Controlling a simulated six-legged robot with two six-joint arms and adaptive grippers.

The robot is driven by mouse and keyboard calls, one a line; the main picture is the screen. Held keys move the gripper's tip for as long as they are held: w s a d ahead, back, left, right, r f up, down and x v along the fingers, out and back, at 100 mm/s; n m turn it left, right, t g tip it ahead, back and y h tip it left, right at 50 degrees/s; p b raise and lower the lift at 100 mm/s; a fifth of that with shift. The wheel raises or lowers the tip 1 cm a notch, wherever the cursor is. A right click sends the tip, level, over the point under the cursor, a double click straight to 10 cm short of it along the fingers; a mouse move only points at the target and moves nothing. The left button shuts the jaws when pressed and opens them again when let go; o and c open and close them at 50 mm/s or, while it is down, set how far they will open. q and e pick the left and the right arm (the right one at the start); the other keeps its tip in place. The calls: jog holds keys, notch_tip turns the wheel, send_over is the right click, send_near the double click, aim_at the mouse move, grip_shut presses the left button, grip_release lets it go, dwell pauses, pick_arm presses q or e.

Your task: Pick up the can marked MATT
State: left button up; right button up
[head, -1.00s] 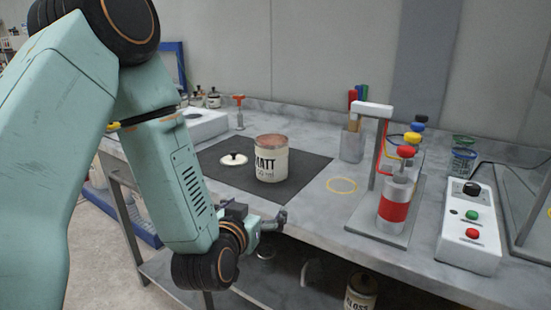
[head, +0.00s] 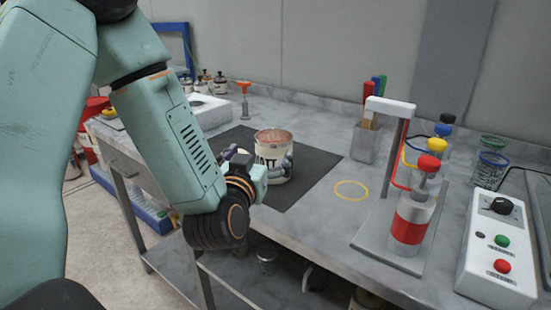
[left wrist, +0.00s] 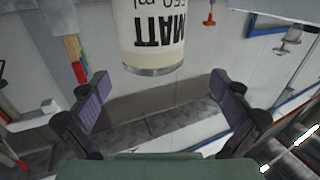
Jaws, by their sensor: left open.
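The can marked MATT (head: 272,146) is an open cream can with a brownish top, standing upright on the dark mat (head: 314,170) on the bench. My left gripper (head: 263,164) is open at the near side of the can and covers part of its label. In the left wrist view the can (left wrist: 152,38) appears upside down, beyond and between the two spread fingers (left wrist: 160,105), with nothing held. Whether a finger touches the can, I cannot tell. My right gripper is not in view.
A yellow ring (head: 351,190) marks the bench right of the mat. A stand with a red-banded cylinder (head: 410,222) and a control box (head: 497,250) are further right. A cup of coloured-handled tools (head: 366,140) stands behind. The bench's front edge runs below the gripper.

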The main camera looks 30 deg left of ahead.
aim_at(269, 147)
pick_arm(q)
jog(key=shift+w+d+r, duration=0.1)
jog(key=shift+w+r, duration=0.1)
jog(key=shift+w, duration=0.25)
jog(key=b+x, duration=0.1)
jog(key=x, duration=0.4)
jog(key=shift+w+d+f, duration=0.15)
jog(key=shift+w+f, duration=0.05)
jog(key=shift+w, duration=0.05)
jog(key=shift+w+r, duration=0.15)
jog(key=shift+w, duration=0.35)
jog(key=shift+c, duration=0.3)
jog(key=c, duration=1.8)
